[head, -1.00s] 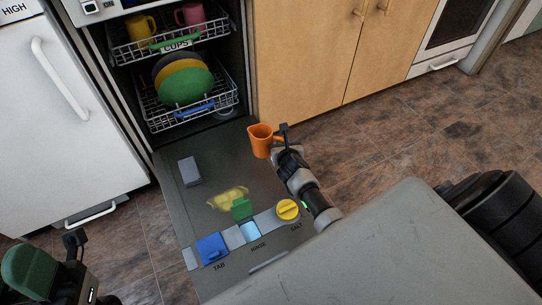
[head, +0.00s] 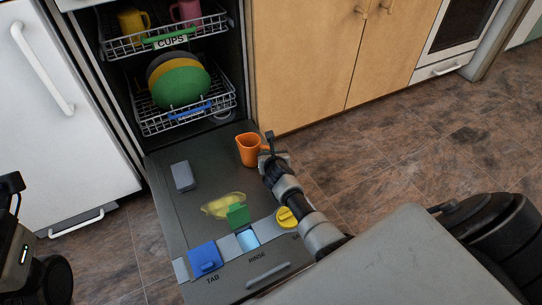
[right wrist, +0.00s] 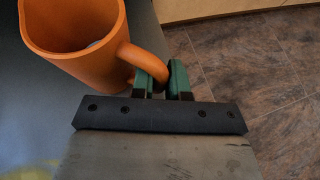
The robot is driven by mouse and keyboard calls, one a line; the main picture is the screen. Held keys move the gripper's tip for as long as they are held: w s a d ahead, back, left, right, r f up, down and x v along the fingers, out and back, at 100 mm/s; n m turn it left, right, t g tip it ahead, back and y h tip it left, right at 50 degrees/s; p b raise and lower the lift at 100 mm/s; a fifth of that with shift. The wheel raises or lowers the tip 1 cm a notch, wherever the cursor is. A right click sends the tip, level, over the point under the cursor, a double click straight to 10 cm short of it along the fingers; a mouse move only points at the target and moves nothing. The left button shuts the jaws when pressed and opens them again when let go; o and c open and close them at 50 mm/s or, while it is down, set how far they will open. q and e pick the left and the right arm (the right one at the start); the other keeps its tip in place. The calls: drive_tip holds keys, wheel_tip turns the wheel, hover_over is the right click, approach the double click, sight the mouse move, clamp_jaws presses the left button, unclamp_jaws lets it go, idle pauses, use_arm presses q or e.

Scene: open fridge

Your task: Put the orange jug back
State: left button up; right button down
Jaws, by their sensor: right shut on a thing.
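The orange jug (head: 248,150) is upright over the far right part of the open dishwasher door (head: 215,160). I cannot tell whether its base touches the door. My right gripper (head: 268,147) is at the jug's right side, shut on its handle. In the right wrist view the jug (right wrist: 75,40) is at upper left, and its handle lies between the green-padded fingers of the gripper (right wrist: 163,80). My left gripper (head: 10,188) shows only partly at the left edge; its jaws cannot be made out.
On the door are a grey block (head: 183,176), a yellow smear (head: 220,207), a green lid (head: 238,215), a blue tab lid (head: 204,258) and a yellow salt cap (head: 286,217). Racks hold cups and plates (head: 180,88). Wooden cabinets (head: 300,60) stand right; floor is clear there.

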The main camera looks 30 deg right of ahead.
drive_tip(key=c, duration=1.1)
unclamp_jaws()
